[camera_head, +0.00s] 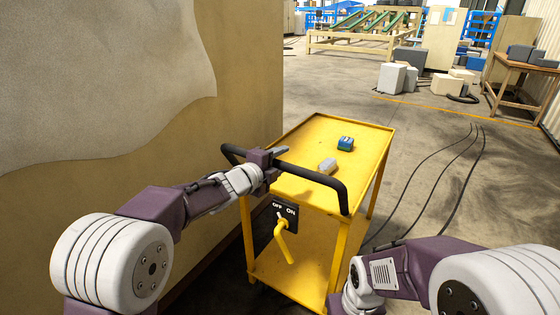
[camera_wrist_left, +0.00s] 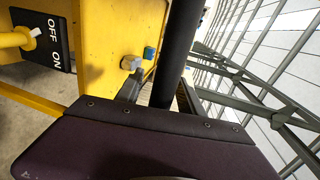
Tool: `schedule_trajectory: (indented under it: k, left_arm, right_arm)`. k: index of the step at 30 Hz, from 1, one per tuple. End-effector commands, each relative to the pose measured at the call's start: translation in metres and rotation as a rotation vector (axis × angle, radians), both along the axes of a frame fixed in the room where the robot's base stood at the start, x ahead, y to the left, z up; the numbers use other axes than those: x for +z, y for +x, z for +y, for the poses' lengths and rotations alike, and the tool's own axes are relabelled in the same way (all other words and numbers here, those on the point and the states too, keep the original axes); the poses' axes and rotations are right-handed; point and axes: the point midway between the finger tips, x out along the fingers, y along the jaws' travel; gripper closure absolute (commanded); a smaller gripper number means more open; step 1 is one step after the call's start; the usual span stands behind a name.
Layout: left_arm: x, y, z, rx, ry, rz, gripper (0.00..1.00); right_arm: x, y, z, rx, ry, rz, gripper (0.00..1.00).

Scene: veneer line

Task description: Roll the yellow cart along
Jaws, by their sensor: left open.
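The yellow cart (camera_head: 318,135) stands upright in front of me, with a top tray and a lower shelf (camera_head: 300,268). Its black handle bar (camera_head: 318,176) runs across the near end. My left gripper (camera_head: 276,155) is open at the left part of this bar. In the left wrist view the black bar (camera_wrist_left: 178,50) passes between the two open fingers (camera_wrist_left: 160,92); contact cannot be told. A black OFF/ON plate (camera_head: 285,216) with a yellow lever (camera_head: 284,243) is on the cart's near end. My right arm shows at lower right, its gripper out of view.
A blue-green box (camera_head: 345,143) and a grey block (camera_head: 327,166) lie on the cart's top. A tan wall panel (camera_head: 240,100) stands close on the left. Dark cables (camera_head: 440,180) lie on the floor at right. Grey boxes (camera_head: 392,78) and a wooden table (camera_head: 518,70) stand farther back.

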Motion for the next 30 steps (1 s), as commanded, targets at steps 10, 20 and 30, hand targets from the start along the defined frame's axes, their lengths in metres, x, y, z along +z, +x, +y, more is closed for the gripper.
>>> schedule_trajectory:
  k: [10,20,30]
  left_arm:
    - [0.004,-0.011,0.009,0.002,-0.001,-0.002,0.55]
    - [0.017,-0.06,0.044,0.002,-0.001,-0.002,0.55]
    - [0.018,-0.072,0.053,0.0,-0.001,-0.001,0.55]
  right_arm:
    - [0.0,0.0,0.0,0.0,0.0,0.0,0.64]
    - [0.005,0.0,0.0,0.0,0.0,0.0,0.64]
    - [0.006,0.0,0.0,0.0,0.0,0.0,0.64]
